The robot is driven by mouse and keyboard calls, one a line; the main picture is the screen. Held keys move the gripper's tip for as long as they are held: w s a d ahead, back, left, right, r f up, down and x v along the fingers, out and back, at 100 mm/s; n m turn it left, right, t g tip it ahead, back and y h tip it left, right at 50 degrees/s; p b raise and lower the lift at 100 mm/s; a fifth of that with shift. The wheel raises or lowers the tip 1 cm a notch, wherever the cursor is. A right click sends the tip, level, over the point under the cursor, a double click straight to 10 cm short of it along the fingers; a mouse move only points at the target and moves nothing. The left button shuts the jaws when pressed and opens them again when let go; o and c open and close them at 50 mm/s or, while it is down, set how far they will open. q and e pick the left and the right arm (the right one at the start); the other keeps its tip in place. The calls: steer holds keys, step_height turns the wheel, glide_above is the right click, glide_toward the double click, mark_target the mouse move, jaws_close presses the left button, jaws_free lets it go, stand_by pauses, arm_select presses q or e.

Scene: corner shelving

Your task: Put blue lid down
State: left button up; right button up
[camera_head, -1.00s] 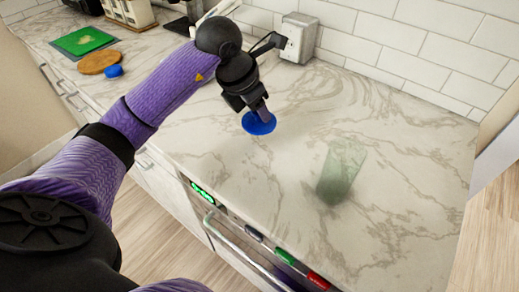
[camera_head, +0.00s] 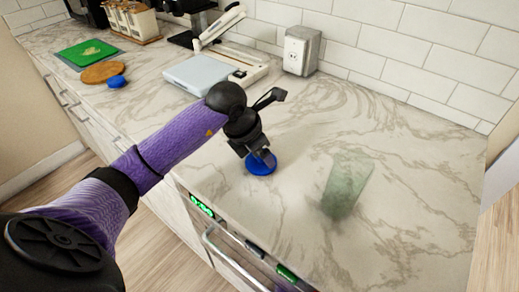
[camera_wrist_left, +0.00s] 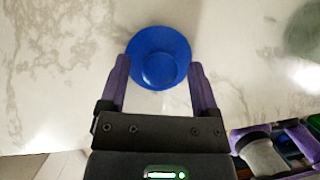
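The blue lid (camera_head: 261,164) is a round disc on the marble countertop, near its front edge. My left gripper (camera_head: 262,157) is right over it, pointing down. The left fingers (camera_wrist_left: 160,70) are spread apart with visible gaps on both sides of the knob. The gripper looks open and holds nothing.
A translucent greenish glass (camera_head: 346,188) stands to the right. A smaller blue thing (camera_head: 116,81) lies by a round wooden board (camera_head: 102,72) and a green board (camera_head: 86,54). The counter between is clear.

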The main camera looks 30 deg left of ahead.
arm_select(q)
steer(key=p+v, duration=0.3)
steer(key=v, duration=0.9)
steer(key=shift+r, duration=0.15)
